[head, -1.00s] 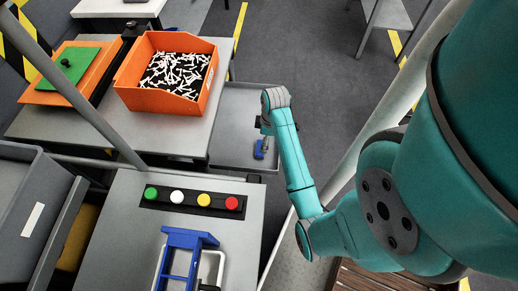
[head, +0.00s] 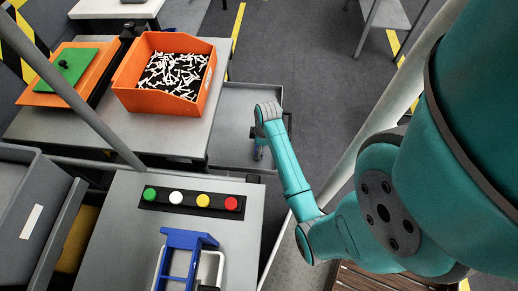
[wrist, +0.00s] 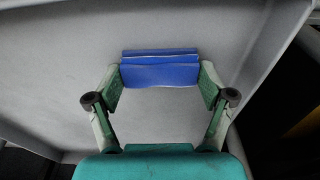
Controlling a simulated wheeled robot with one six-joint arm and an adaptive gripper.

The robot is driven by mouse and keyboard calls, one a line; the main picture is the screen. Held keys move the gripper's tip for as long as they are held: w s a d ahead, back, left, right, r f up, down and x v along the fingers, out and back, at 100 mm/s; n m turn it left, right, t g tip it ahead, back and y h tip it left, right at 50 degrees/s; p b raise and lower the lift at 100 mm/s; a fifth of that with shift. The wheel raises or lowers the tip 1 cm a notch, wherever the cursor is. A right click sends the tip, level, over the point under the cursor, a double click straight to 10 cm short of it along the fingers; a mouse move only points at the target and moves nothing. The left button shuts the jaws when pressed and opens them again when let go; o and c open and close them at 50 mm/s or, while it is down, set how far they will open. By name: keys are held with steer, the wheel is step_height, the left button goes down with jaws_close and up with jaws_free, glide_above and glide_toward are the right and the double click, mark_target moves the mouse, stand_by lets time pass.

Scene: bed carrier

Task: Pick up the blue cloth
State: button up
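The blue cloth (wrist: 160,68) is a folded stack lying on the grey tray surface in the wrist view. My gripper (wrist: 160,74) is open, with its two green fingers wide apart. One fingertip is at each short side of the cloth, very close to it; I cannot tell whether they touch it. In the head view my gripper (head: 258,148) points down into the grey tray (head: 236,106), and it and the arm hide nearly all of the cloth.
An orange bin (head: 127,96) of white pieces stands on the bench left of the tray. A panel of coloured buttons (head: 192,200) and a blue frame (head: 187,240) are on the nearer surface. The tray's raised edge (wrist: 283,62) runs close on the right in the wrist view.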

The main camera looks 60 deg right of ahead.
steer(key=shift+c, duration=1)
steer(key=shift+r, duration=0.1)
step_height(320, 180, up, 10)
steer(key=shift+f, duration=0.1)
steer(key=o, duration=0.4)
steer(key=c, duration=0.5)
